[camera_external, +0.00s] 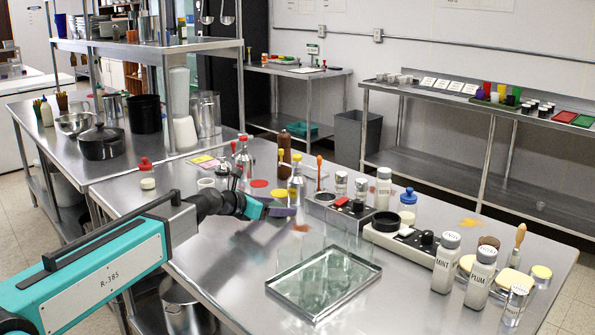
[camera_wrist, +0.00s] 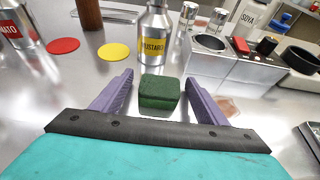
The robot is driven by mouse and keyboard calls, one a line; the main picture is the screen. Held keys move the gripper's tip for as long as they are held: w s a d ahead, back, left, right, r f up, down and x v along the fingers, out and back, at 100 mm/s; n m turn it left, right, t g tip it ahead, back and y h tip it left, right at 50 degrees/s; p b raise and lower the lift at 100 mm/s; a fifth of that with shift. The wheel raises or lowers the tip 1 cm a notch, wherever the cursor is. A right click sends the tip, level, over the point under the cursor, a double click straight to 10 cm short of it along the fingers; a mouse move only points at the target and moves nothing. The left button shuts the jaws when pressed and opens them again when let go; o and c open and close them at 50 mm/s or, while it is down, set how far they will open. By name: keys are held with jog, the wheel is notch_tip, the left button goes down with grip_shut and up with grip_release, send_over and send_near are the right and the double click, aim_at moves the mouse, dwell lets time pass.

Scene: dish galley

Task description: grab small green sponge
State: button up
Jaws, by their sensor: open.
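A small dark green sponge (camera_wrist: 159,92) stands on the steel table in the wrist view, just in front of a metal bottle with a yellow label (camera_wrist: 156,38). My gripper (camera_wrist: 162,92) is open, with one purple finger on each side of the sponge. A gap shows between the sponge and each finger, so it is not held. In the external view my gripper (camera_external: 278,211) is low over the table, left of the grey appliance; the sponge is hidden there or too small to make out.
A red disc (camera_wrist: 62,45) and a yellow disc (camera_wrist: 113,51) lie left of the bottle. A grey appliance with a red block (camera_external: 337,212) stands to the right. A glass tray (camera_external: 323,285) lies nearer the front. The front left tabletop is clear.

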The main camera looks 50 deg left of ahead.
aim_at(276, 205)
jog(key=c, duration=1.1)
jog(key=shift+r, duration=0.1)
jog(key=shift+r, duration=1.5)
jog(key=shift+s+r, duration=0.2)
jog(key=s, duration=0.2)
jog(key=s+d, duration=0.1)
jog(key=s, duration=0.1)
jog(key=s+d+b, duration=0.1)
jog(key=s, duration=0.2)
jog(key=shift+s+r, duration=0.1)
jog(key=shift+r, duration=0.2)
jog(key=shift+s+d, duration=0.1)
jog(key=shift+s, duration=0.1)
jog(key=shift+w+f+b, duration=0.1)
jog(key=shift+b, duration=0.9)
